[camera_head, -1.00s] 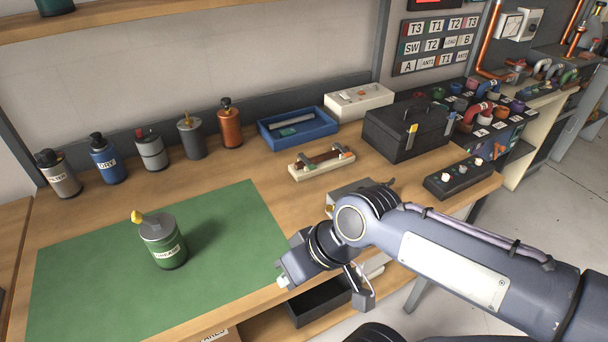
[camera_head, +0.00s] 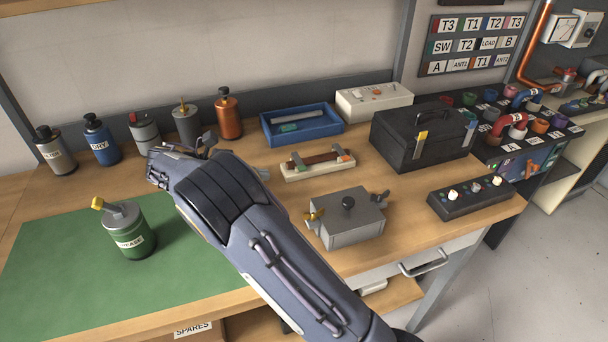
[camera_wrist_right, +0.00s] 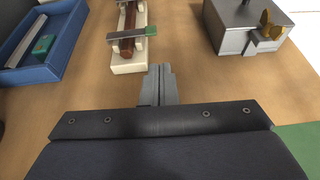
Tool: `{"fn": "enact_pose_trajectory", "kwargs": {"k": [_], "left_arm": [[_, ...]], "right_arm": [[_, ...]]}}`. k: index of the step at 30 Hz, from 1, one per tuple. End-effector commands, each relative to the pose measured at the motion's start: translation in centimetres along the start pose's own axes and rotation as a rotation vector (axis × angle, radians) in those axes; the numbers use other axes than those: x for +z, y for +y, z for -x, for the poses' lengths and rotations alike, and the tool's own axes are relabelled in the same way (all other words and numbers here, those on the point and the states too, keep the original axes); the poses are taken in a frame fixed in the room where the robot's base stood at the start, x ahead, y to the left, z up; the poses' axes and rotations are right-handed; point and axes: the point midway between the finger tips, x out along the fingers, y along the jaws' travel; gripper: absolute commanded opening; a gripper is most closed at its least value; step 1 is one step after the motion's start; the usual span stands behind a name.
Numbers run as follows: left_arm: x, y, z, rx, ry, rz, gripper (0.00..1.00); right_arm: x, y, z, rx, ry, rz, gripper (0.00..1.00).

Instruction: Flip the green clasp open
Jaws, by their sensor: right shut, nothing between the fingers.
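The green clasp (camera_head: 343,157) is a grey bar with a green end tab on a cream block (camera_head: 318,170). It lies flat across a brown rod and looks closed. In the right wrist view the clasp (camera_wrist_right: 150,31) is ahead of my fingers, at the near end of the block. My right gripper (camera_wrist_right: 159,68) is shut and empty, with its tips just short of the block and apart from the clasp. In the head view my forearm hides most of the right gripper; only the fingertips (camera_head: 262,173) show, left of the block. My left gripper is out of view.
A blue tray (camera_head: 270,138) stands behind the block and a black toolbox (camera_head: 395,145) to its right. A grey box (camera_head: 347,228) with a knob and yellow wing nut is in front. A green can (camera_head: 130,238) stands on the green mat (camera_head: 50,270). Several canisters line the back.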

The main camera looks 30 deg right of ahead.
Motion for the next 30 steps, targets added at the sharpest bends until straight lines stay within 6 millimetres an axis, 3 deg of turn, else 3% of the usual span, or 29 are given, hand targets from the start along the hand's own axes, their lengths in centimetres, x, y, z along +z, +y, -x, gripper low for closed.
{"fn": "enact_pose_trajectory", "kwargs": {"k": [4, 15, 30], "left_arm": [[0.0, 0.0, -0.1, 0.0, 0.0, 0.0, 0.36], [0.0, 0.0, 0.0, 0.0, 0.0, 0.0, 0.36], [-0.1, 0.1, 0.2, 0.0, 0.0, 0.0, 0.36]], "right_arm": [[-0.3, 0.3, 1.1, 0.02, -0.05, 0.014, 0.0], [-0.3, 0.3, 0.6, 0.017, -0.049, 0.014, 0.0], [0.1, 0.4, -7.4, 0.015, -0.048, 0.014, 0.0]]}}
